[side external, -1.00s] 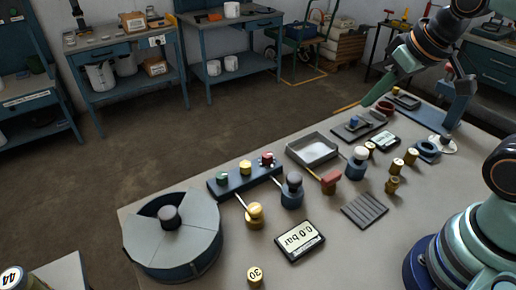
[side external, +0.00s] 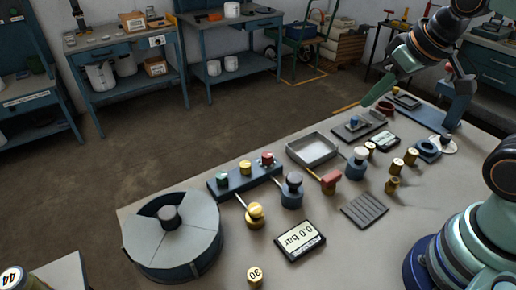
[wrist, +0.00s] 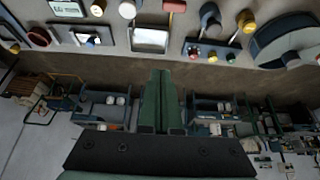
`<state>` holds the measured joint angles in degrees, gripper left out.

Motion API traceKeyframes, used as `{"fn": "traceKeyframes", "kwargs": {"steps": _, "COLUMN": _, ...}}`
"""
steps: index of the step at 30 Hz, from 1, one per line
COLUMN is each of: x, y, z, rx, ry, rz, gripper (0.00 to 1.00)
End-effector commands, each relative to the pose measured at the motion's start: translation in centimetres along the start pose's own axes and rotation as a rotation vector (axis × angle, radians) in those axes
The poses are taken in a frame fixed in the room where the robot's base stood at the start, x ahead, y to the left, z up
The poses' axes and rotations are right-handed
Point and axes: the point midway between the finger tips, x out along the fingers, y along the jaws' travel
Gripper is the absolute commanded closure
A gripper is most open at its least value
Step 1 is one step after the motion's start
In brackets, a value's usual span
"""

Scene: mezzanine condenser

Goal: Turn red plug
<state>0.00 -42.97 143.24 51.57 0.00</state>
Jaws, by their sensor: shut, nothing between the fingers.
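A red block-shaped top on a brass base, which looks like the red plug (side external: 331,180), stands on the bench between a blue valve with a dark knob (side external: 292,187) and one with a white knob (side external: 357,160). A red piece, likely the same plug, shows at the top edge of the wrist view (wrist: 175,5). A red knob (side external: 267,158) also sits on the blue panel (side external: 240,182). My gripper (side external: 368,103) hangs high at the back right, well apart from the plug. Its green fingers are together and empty in the wrist view (wrist: 160,75).
A grey tray (side external: 314,151) lies behind the plug and a ribbed dark pad (side external: 365,210) in front. A display reading 0.0 bar (side external: 300,241) and a large round drum (side external: 172,236) stand left. Several brass pieces (side external: 397,165) stand right.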

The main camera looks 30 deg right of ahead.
Motion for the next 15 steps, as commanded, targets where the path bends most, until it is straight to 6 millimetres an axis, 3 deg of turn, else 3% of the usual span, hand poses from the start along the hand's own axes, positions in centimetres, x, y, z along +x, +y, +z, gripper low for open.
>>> {"fn": "traceKeyframes", "kwargs": {"steps": 10, "x": 0.00, "y": 0.00, "z": 0.00, "rx": 0.000, "ry": 0.000, "rz": 0.000, "gripper": 1.00}}
{"fn": "traceKeyframes", "kwargs": {"steps": 11, "x": 0.00, "y": 0.00, "z": 0.00, "rx": 0.000, "ry": 0.000, "rz": 0.000, "gripper": 0.96}}
{"fn": "traceKeyframes", "kwargs": {"steps": 15, "x": 0.02, "y": -0.16, "z": -0.40, "rx": -0.010, "ry": -0.010, "rz": -0.003, "gripper": 0.43}}
